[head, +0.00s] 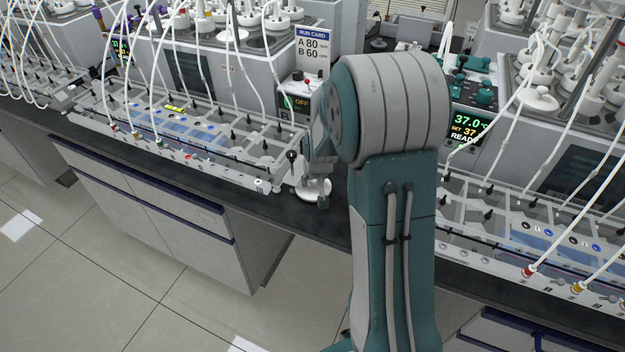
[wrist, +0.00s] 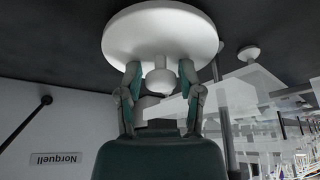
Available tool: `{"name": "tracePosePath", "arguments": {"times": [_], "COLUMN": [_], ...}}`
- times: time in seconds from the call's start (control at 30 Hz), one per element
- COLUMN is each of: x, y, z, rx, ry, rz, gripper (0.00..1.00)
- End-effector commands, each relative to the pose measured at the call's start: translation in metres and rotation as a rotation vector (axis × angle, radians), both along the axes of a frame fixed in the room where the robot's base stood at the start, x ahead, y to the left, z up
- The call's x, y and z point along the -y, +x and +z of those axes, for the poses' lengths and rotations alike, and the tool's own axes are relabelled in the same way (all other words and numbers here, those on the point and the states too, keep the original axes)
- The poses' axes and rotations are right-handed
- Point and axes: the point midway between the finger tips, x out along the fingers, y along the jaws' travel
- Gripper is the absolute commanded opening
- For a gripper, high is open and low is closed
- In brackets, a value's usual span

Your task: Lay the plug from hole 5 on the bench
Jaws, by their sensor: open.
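A white round plug (wrist: 160,32) with a short knob fills the upper middle of the wrist view. It appears to rest disc-down on the black bench top. In the head view the plug (head: 305,193) shows as a white disc on the black bench (head: 333,219), partly behind my gripper (head: 321,192). In the wrist view my gripper (wrist: 160,74) is open, with one finger on each side of the knob and gaps visible between fingers and knob. I cannot make out hole 5 or its number.
A clear-topped rack (head: 200,140) with tubes stands close left of the plug; another rack (head: 530,225) stands to the right. A run card (head: 313,44) and a 37.0 display (head: 468,127) are behind. A narrow bench strip is clear in front.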

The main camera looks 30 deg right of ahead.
Motion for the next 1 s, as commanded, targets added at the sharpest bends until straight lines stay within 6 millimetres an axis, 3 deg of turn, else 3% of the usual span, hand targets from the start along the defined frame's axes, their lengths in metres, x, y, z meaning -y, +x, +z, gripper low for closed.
{"name": "tracePosePath", "arguments": {"times": [0.23,0.7,1.0], "x": [-0.001,-0.009,-0.015], "y": [-0.004,-0.035,-0.047], "z": [0.012,0.091,0.116], "rx": [0.003,0.005,0.004], "ry": [-0.001,-0.002,-0.002], "rz": [0.0,0.0,0.005], "gripper": [0.48,0.48,0.48]}}
